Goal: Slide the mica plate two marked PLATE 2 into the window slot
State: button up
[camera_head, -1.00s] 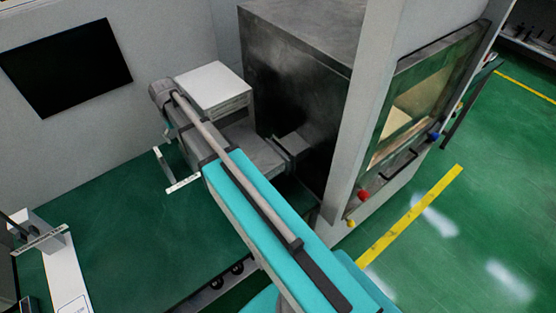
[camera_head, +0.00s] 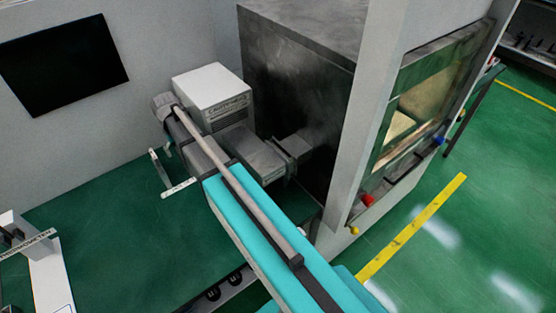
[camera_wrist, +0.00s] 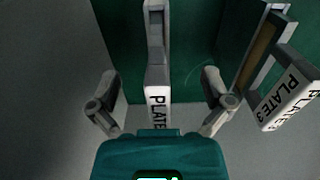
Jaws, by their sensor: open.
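In the wrist view a pale plate handle (camera_wrist: 157,108) lettered PLATE stands between the two fingers of my gripper (camera_wrist: 161,101). The gripper is open, with a gap on both sides of the handle. The number after PLATE is hidden by my gripper's body, so I cannot tell which plate it is. A handle marked PLATE 3 (camera_wrist: 283,97) stands to the right, outside the right finger, with another lettered face beside it. In the head view my gripper's fingers are hidden behind my arm. I cannot make out the window slot for certain.
In the head view a white vented box (camera_head: 212,88) and grey metal ducting (camera_head: 252,155) lie close beside my arm. A dark metal chamber (camera_head: 300,85) stands behind them. A thin pale frame with a label (camera_head: 178,188) is left of my arm. Green floor (camera_head: 110,215) lies open at left.

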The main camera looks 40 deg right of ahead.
dwell(0.9)
grip_shut()
dwell(0.4)
jog(key=shift+r, duration=0.15)
jog(key=shift+r+p, duration=0.45)
jog(key=shift+p, duration=0.2)
jog(key=shift+r, duration=0.15)
jog(key=shift+r+p, duration=2.1)
jog(key=shift+p, duration=0.1)
jog(key=shift+r, duration=0.15)
